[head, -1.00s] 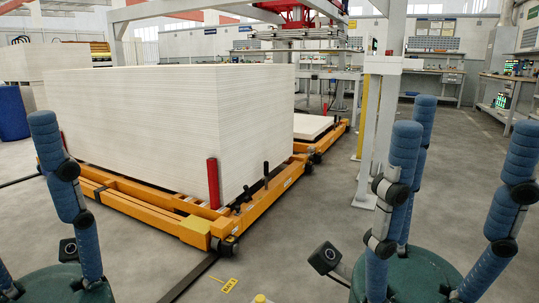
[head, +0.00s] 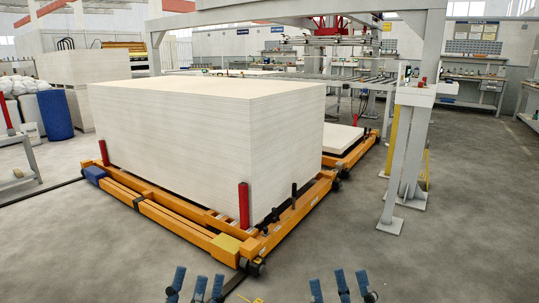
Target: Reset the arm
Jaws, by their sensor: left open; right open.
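My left gripper (head: 199,277) shows at the bottom edge of the head view, left of the middle. Its blue segmented fingers point up, spread apart and open, with nothing between them. My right gripper (head: 339,276) shows at the bottom edge, right of the middle. Its blue fingers also stand apart, open and empty. Only the upper finger parts are in the picture; the palms and arms are cut off below. Both grippers are in front of the orange pallet carrier (head: 165,211), which bears a tall stack of pale boards (head: 170,135).
A white gantry post (head: 408,150) stands right of the stack. The red suction unit (head: 328,28) hangs behind. A lower board stack (head: 341,138) lies beyond. A blue drum (head: 54,115) stands at left. Open grey floor (head: 470,220) lies to the right.

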